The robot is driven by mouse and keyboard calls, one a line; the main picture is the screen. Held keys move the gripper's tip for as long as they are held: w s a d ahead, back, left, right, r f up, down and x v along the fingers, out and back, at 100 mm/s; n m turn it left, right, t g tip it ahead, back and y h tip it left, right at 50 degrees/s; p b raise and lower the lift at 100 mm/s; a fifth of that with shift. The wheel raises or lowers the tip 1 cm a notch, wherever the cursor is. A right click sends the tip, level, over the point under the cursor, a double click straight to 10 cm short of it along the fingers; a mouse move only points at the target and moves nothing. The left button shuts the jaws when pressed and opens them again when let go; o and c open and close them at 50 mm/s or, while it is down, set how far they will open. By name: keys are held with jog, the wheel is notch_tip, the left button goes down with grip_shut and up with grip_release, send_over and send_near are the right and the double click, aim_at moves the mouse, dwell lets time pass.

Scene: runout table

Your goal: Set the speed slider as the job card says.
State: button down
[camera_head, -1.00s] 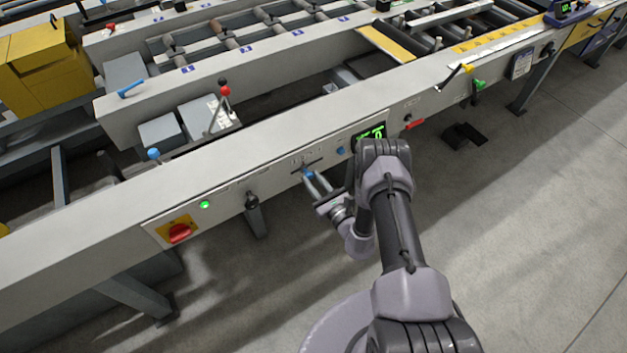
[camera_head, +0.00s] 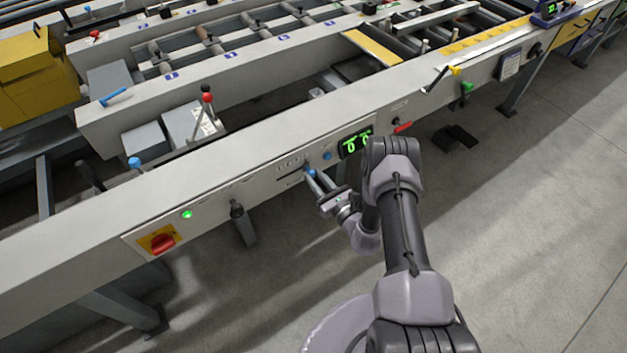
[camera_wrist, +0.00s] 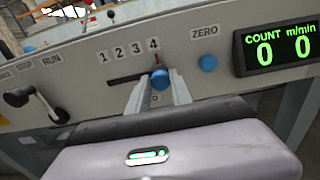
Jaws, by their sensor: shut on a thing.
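The speed slider's blue knob (camera_wrist: 160,77) is at the right end of its dark slot (camera_wrist: 124,78) in the wrist view, with a red pointer just below the figure 4 of the scale 1 to 4 (camera_wrist: 128,51). My gripper (camera_head: 314,179) reaches the front panel from the lower right. Its two fingers stand on either side of the knob and are shut on it. In the head view the knob (camera_head: 309,172) shows small at the fingertips.
Right of the slider are a blue ZERO button (camera_wrist: 208,63) and a green display (camera_wrist: 277,48) reading COUNT 0 and m/min 0. Left are a black RUN lever (camera_head: 237,210), a green lamp (camera_head: 187,214) and a red rotary switch (camera_head: 162,243).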

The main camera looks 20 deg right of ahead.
jog(key=shift+d, duration=0.15)
jog(key=c, duration=1.1)
grip_release()
jog(key=shift+w+d, duration=0.1)
jog(key=shift+c, duration=0.2)
jog(key=p+v, duration=0.5)
jog(key=v, duration=1.2)
jog(key=shift+s, duration=0.25)
jog(key=shift+r, duration=0.1)
